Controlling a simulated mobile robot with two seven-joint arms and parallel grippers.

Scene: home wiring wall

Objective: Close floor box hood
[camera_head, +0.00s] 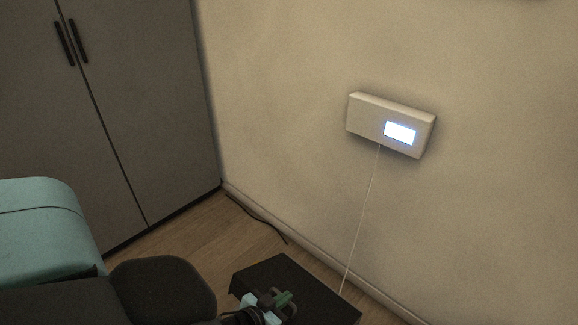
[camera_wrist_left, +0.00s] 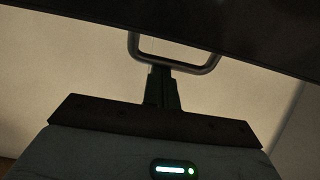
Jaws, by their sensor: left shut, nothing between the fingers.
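The floor box hood shows as a dark, flat panel (camera_head: 283,268) near the bottom of the head view, low beside the wall. In the left wrist view a dark panel (camera_wrist_left: 215,28) crosses the top, with a grey U-shaped handle (camera_wrist_left: 205,68) on its underside. My left gripper (camera_head: 286,298) is in front of the dark panel in the head view. In the left wrist view its fingers (camera_wrist_left: 161,72) are shut and empty, with the tips overlapping the lower bar of the handle. I cannot tell whether they touch it. My right gripper is not in view.
A white wall unit (camera_head: 365,116) with a lit screen hangs on the wall; a thin white cord (camera_head: 362,220) runs down from it behind the panel. A dark cable (camera_head: 258,220) lies by the skirting. A grey cabinet (camera_head: 120,110) stands left. Some wood floor (camera_head: 190,240) is clear.

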